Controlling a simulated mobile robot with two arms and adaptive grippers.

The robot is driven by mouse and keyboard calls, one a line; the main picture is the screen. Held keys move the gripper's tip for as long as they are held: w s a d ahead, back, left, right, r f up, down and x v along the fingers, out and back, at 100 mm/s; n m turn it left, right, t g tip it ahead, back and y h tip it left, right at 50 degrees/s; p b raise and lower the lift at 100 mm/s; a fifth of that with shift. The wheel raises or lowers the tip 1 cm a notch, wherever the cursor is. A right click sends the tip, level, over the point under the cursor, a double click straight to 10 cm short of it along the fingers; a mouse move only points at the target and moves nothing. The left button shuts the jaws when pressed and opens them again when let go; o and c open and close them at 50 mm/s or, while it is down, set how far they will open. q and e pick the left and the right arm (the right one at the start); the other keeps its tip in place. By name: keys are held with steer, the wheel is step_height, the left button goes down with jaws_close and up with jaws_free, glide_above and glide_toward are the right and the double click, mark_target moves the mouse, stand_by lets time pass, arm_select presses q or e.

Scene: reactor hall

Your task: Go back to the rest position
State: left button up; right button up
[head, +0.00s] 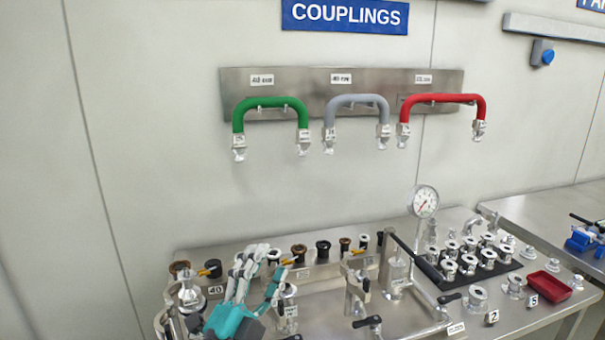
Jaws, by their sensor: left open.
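My left gripper (257,275) shows at the lower left in the head view, teal at its base with grey fingers. Its fingers point up and are spread apart, with nothing seen between them. It is in front of the back row of couplings on the steel bench (465,215) and hides part of them. I cannot tell whether it touches any fitting. My right gripper is not in view.
Green (270,104), grey (356,100) and red (443,98) hoses hang on a wall plate under the COUPLINGS sign (345,16). A pressure gauge (424,201), a black tray (437,271) of fittings and a red dish (549,285) stand at right. The wall's left part is bare.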

arm_select(q)
steer(key=s+a+f+n+g+y, duration=0.2)
steer(key=a+f+n+y, duration=0.1)
steer(key=f, duration=0.4)
steer(key=s+a+f+n+g+y, duration=0.3)
steer(key=a+f+n, duration=0.1)
steer(key=f, duration=0.4)
steer(key=s+a+f+n+g+y, duration=0.2)
steer(key=a+f+n+g, duration=0.1)
steer(key=f, duration=0.4)
steer(key=shift+s+a+f+n+y, duration=0.25)
steer(key=shift+a+n+y, duration=0.2)
steer(key=shift+n, duration=0.35)
steer(key=s+a+f+n+g, duration=0.2)
steer(key=s+f+g, duration=0.35)
steer(key=s, duration=0.45)
steer(key=s+a+f+n+g, duration=0.2)
steer(key=s+f+g, duration=0.3)
steer(key=s, duration=0.5)
step_height(320, 180, down, 27)
steer(key=s, duration=0.1)
steer(key=s+a+f+g, duration=0.1)
steer(key=s+a+f, duration=0.1)
steer(key=s+f, duration=1.4)
steer(key=shift+s+a+f, duration=0.25)
steer(key=shift+s+f, duration=0.05)
steer(key=shift+s, duration=0.2)
